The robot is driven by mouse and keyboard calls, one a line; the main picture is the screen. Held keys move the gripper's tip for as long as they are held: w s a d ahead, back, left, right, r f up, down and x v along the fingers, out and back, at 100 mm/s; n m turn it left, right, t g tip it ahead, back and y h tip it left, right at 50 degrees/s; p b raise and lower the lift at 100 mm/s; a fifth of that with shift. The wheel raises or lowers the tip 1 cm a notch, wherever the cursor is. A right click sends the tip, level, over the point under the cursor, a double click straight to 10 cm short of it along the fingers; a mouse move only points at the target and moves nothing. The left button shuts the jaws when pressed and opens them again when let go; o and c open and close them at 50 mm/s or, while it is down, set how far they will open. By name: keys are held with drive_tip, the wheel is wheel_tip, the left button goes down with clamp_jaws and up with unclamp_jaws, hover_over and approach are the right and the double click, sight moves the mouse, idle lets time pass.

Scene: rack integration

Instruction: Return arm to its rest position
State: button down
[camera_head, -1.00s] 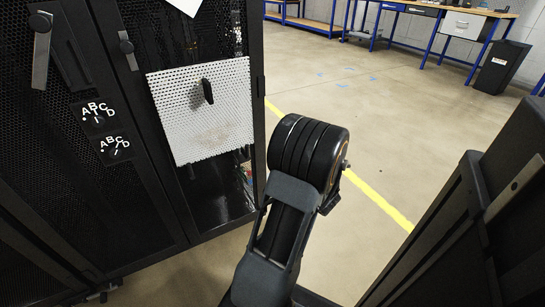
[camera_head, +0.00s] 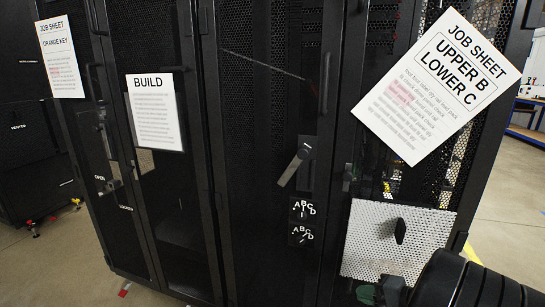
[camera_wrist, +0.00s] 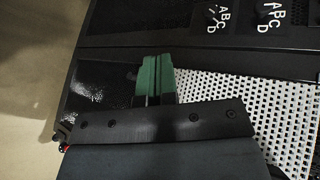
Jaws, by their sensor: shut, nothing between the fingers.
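My gripper (camera_wrist: 155,77) shows in the wrist view as a pair of green fingers, closed together with nothing held between them. Beyond the fingers are the dark rack door and the white perforated panel (camera_wrist: 250,112). I cannot tell the exact gap to the rack. In the head view my black arm enters at the bottom right corner. A bit of green at my gripper (camera_head: 366,294) shows low, just below the white perforated panel (camera_head: 368,240). Most of my arm is out of frame.
A black rack (camera_head: 255,120) fills the middle. It has two ABCD dials (camera_head: 301,209) and a lever handle (camera_head: 295,165). Paper sheets hang on it: a tilted job sheet (camera_head: 436,85), a BUILD sheet (camera_head: 155,112) and an orange key sheet (camera_head: 60,57). Open floor (camera_head: 520,215) lies at right.

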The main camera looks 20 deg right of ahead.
drive_tip(key=s+a+r+n+g+h+p, duration=0.1)
drive_tip(key=a+r+n+g+h+p, duration=0.2)
drive_tip(key=a+r+n+p, duration=0.3)
drive_tip(key=s+a+r+n+g+h+p, duration=0.1)
drive_tip(key=a+r+n+g+h+p, duration=0.2)
drive_tip(key=a+r+n+p, duration=0.4)
drive_tip(key=a+r+p, duration=0.3)
drive_tip(key=r+p, duration=0.1)
drive_tip(key=r, duration=0.3)
drive_tip(key=a+r+g+p, duration=0.1)
drive_tip(key=a+r+p, duration=0.2)
drive_tip(key=r, duration=0.4)
drive_tip(key=shift+a+r+n+h+p, duration=0.25)
drive_tip(key=shift+r+n+h+p, duration=0.05)
drive_tip(key=shift+p, duration=0.1)
drive_tip(key=shift+s, duration=0.1)
